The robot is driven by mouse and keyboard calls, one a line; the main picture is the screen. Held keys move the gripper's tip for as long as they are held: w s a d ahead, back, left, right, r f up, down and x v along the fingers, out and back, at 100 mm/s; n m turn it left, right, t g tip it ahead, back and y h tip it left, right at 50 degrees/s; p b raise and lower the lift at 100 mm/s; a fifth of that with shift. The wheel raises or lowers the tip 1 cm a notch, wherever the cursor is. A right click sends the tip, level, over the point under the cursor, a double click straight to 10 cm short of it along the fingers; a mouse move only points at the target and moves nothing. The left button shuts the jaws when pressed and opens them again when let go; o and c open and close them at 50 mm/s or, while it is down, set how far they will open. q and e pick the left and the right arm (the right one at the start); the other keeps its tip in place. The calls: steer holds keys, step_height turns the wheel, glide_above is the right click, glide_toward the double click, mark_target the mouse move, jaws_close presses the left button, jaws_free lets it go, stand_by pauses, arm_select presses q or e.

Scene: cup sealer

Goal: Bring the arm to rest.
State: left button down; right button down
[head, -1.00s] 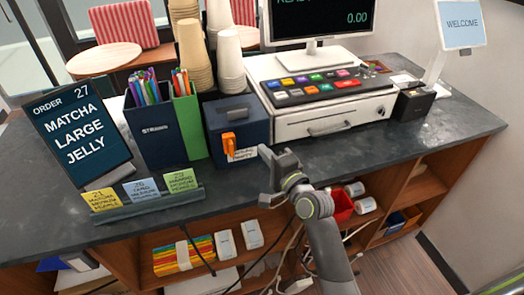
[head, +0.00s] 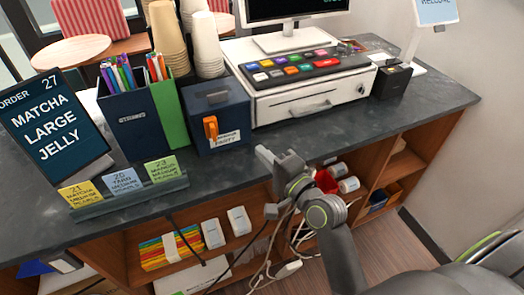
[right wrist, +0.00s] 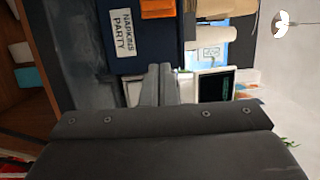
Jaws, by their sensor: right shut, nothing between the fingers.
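My right gripper (head: 266,156) is in the head view, in front of the counter's front edge, with its grey arm coming up from the lower right. Its two fingers (right wrist: 160,78) lie together in the right wrist view, shut and empty. It appears apart from the dark blue napkin box (head: 217,115), which stands behind it on the counter; the box also shows in the right wrist view (right wrist: 151,40). My left gripper is not in view.
The dark counter (head: 330,118) holds an order screen (head: 52,128), pen holders (head: 135,125), stacked cups (head: 207,45) and a cash register (head: 300,95). Open shelves below hold white rolls (head: 348,185), colourful packets (head: 170,249) and loose cables. Floor (head: 385,248) shows at the lower right.

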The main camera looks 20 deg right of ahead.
steer(key=s+d+f+n+g+h, duration=0.1)
steer(key=s+d+f+n+g, duration=0.1)
steer(key=s+f+n+g, duration=0.25)
steer(key=s+d+f+n+g+h, duration=0.1)
steer(key=s+d+f+n+g, duration=0.15)
steer(key=s+f, duration=0.35)
steer(key=s+d+f+n+g+h, duration=0.2)
steer(key=s+d+f+n+g, duration=0.15)
steer(key=s, duration=0.45)
steer(key=s+d+f+n+g+h, duration=0.3)
steer(key=s+d+n, duration=0.1)
steer(key=s, duration=0.3)
step_height(320, 180, down, 26)
steer(key=s+d+g, duration=0.1)
steer(key=d+g, duration=0.1)
steer(key=s+a+f+y, duration=0.1)
steer(key=s+f, duration=1.4)
steer(key=shift+a+g, duration=0.35)
steer(key=shift+a, duration=0.05)
